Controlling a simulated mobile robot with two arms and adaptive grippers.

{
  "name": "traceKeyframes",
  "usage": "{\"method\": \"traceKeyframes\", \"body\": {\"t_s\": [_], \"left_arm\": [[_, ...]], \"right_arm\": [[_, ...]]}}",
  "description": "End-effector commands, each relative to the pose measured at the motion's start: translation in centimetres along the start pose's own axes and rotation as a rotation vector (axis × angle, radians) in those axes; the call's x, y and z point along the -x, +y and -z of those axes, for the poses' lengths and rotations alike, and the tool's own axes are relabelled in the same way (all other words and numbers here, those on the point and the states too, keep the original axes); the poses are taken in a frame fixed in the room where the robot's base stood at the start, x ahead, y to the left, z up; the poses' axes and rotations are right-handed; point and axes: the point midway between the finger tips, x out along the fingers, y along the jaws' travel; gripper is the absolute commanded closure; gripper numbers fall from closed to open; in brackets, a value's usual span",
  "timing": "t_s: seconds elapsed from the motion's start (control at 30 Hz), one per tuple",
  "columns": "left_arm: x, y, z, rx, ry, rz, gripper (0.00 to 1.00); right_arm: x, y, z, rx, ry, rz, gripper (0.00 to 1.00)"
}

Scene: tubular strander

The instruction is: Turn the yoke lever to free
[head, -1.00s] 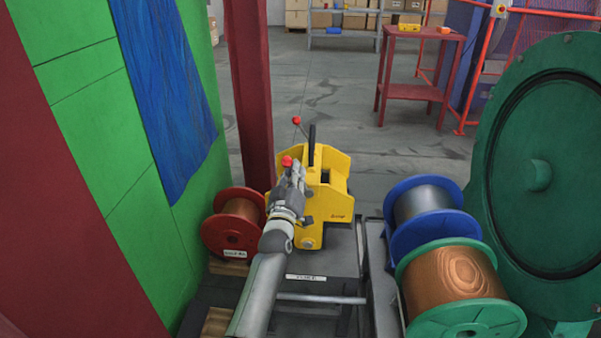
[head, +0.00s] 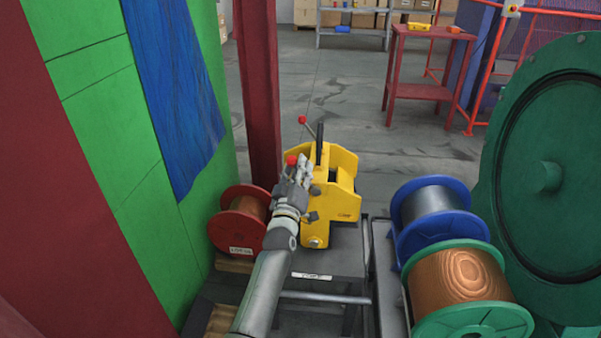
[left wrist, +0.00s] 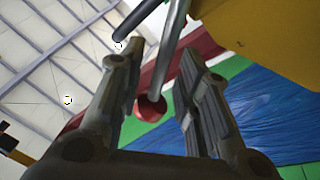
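The yellow yoke (head: 341,202) stands on a dark bench. A thin lever with a red ball knob (head: 302,120) rises at its back, beside a black upright handle (head: 320,145). Another red knob (head: 291,160) shows at the tip of my left gripper (head: 303,170), on the yoke's left side. In the left wrist view my left gripper (left wrist: 160,95) is open. A red knob (left wrist: 150,107) on a grey rod lies between its spread fingers in the picture, with gaps on both sides. Whether a finger touches it I cannot tell. My right gripper is not in view.
A red spool (head: 240,222) stands just left of my left arm. A blue spool (head: 430,210) and a green-flanged copper-coloured spool (head: 458,280) stand to the right, before a large green disc (head: 545,140). A dark red post (head: 257,90) rises behind the red spool.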

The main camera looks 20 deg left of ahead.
Motion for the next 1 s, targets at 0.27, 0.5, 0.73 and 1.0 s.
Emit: {"method": "traceKeyframes", "body": {"t_s": [0.27,0.5,0.73,1.0], "left_arm": [[0.0,0.0,-0.1,-0.001,-0.002,0.0,0.69],[1.2,-0.1,-0.4,-0.001,-0.007,0.001,0.69],[5.3,-0.1,-0.3,-0.002,-0.007,0.002,0.69],[10.0,-0.2,0.0,-0.002,-0.002,0.002,0.69]], "right_arm": [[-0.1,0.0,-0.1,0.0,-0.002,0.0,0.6],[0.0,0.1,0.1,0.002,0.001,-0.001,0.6],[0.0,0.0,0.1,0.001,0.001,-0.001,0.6],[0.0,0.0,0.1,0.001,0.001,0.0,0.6]]}}
